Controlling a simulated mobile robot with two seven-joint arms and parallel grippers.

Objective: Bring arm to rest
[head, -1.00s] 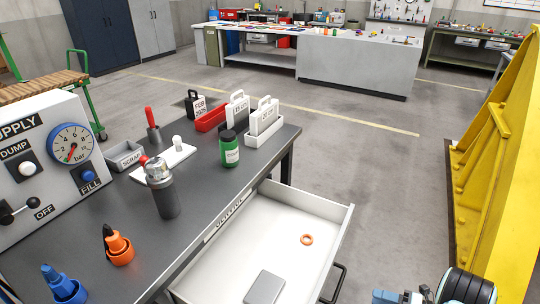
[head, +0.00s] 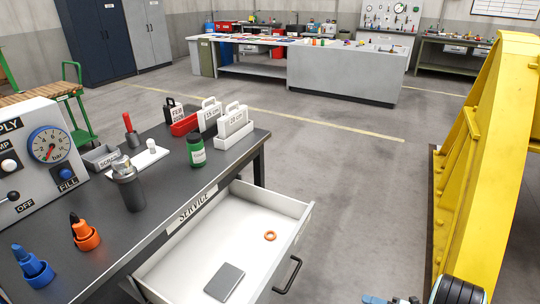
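My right arm shows only as a small piece at the bottom right edge of the head view, and its fingertips cannot be made out. My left gripper is not in view. The service table (head: 165,210) stands at the left with its white drawer (head: 222,252) pulled open. An orange ring (head: 269,236) and a flat grey block (head: 224,282) lie in the drawer, apart from each other.
On the table are a green bottle (head: 196,151), a dark cylinder with a metal top (head: 130,190), an orange holder (head: 86,235), a blue holder (head: 36,270) and a supply panel (head: 25,160). A yellow frame (head: 490,150) rises at the right. Bare floor (head: 350,160) lies between.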

